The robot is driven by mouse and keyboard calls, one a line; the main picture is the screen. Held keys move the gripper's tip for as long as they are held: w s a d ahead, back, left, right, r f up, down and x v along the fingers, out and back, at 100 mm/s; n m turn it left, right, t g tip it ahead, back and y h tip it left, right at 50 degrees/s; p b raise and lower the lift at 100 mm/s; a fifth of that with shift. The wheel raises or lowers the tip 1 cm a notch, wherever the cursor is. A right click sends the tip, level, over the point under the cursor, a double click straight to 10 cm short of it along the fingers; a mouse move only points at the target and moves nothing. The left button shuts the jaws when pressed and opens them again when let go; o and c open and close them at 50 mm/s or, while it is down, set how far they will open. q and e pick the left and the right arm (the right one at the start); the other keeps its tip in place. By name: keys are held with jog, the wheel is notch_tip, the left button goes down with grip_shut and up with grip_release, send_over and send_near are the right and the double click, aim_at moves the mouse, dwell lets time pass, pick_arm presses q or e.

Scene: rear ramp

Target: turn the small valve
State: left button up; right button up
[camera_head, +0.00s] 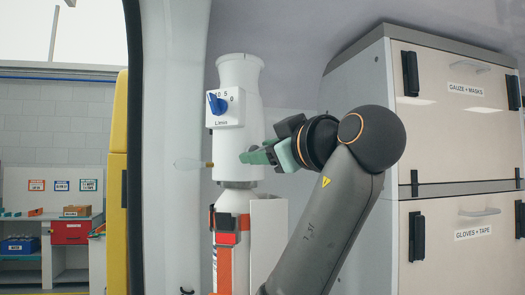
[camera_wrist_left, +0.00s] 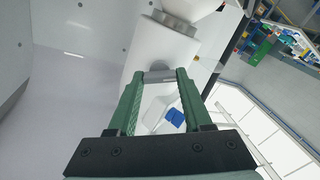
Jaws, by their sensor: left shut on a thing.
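A white flow regulator (camera_head: 240,145) with a blue dial (camera_head: 217,103) marked in L/min stands upright on top of a strapped cylinder. The blue dial also shows in the left wrist view (camera_wrist_left: 175,118), below and between the fingers. My left gripper (camera_head: 253,157) has green fingers and is at the right side of the white body, below the dial's level. In the left wrist view its fingers (camera_wrist_left: 157,76) are closed on a small grey valve knob (camera_wrist_left: 157,73) on the white body. The knob is hidden by the fingers in the head view. My right gripper is not in view.
The cylinder (camera_head: 228,240) with orange and dark straps is below the regulator. A clear piece with a brass-coloured tip (camera_head: 192,163) sticks out left. A grey cabinet (camera_head: 450,130) with labelled drawers stands close on the right. A door frame (camera_head: 172,140) is on the left.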

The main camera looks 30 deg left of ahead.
pick_arm(q)
grip_shut()
jog(key=m+b, duration=0.2)
jog(key=m, duration=0.9)
jog(key=m+b, duration=0.3)
jog(key=m, duration=0.9)
jog(key=shift+w+d+f+b, duration=0.1)
jog(key=shift+w+b, duration=0.05)
jog(key=shift+b, duration=0.15)
jog(key=shift+m, duration=0.4)
jog(key=o, duration=0.7)
grip_release()
jog(key=shift+o, duration=0.2)
